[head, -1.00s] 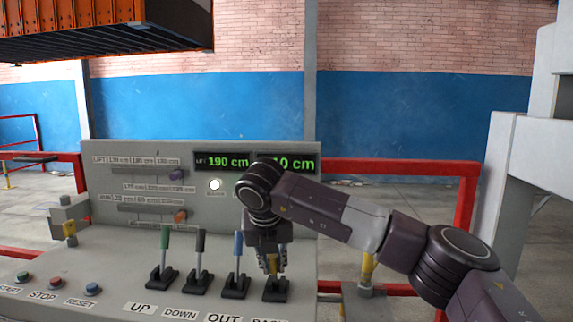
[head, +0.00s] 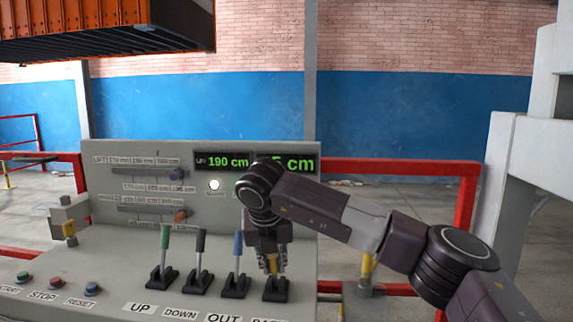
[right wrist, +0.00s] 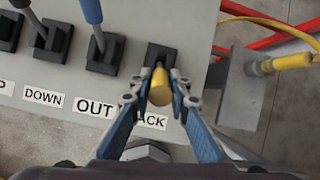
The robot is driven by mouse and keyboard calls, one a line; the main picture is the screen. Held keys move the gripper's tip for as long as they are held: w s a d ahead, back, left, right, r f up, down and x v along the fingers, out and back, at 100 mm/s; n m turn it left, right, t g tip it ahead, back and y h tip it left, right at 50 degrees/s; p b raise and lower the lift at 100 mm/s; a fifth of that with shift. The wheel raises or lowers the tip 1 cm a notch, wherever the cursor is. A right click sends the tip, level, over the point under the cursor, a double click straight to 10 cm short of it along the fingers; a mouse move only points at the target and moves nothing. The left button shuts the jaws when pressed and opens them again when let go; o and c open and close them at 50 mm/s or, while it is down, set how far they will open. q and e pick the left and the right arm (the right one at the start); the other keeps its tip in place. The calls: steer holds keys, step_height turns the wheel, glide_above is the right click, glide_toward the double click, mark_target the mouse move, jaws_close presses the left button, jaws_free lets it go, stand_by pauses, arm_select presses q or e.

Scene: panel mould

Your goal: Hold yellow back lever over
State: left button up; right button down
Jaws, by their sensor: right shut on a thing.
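The yellow back lever (right wrist: 160,88) stands in its black base (head: 276,289) at the right end of the lever row. My right gripper (head: 272,262) comes down over it from above and is shut on it. In the right wrist view, the two blue fingers (right wrist: 160,100) close on the lever's yellow handle from both sides. The label below reads only "ACK" there, partly hidden by a finger. The left display reads 190 cm (head: 222,162). My left gripper is not in view.
Green (head: 164,250), black (head: 200,255) and blue (head: 238,250) levers stand left of the yellow one, the blue one close by. Stop and reset buttons sit at the panel's left. A red rail (head: 400,167) stands behind. An orange mould (head: 100,35) hangs upper left.

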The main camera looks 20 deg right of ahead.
steer(key=shift+s+f, duration=0.1)
steer(key=shift+f, duration=0.15)
steer(key=w+d+r+p, duration=0.2)
steer(key=w+p, duration=0.2)
steer(key=w, duration=0.1)
steer(key=shift+w+d+r, duration=0.15)
steer(key=shift+r, duration=0.25)
steer(key=c, duration=2)
jaws_free()
steer(key=shift+r, duration=0.15)
steer(key=shift+o, duration=0.9)
steer(key=shift+s, duration=0.3)
steer(key=v, duration=1.2)
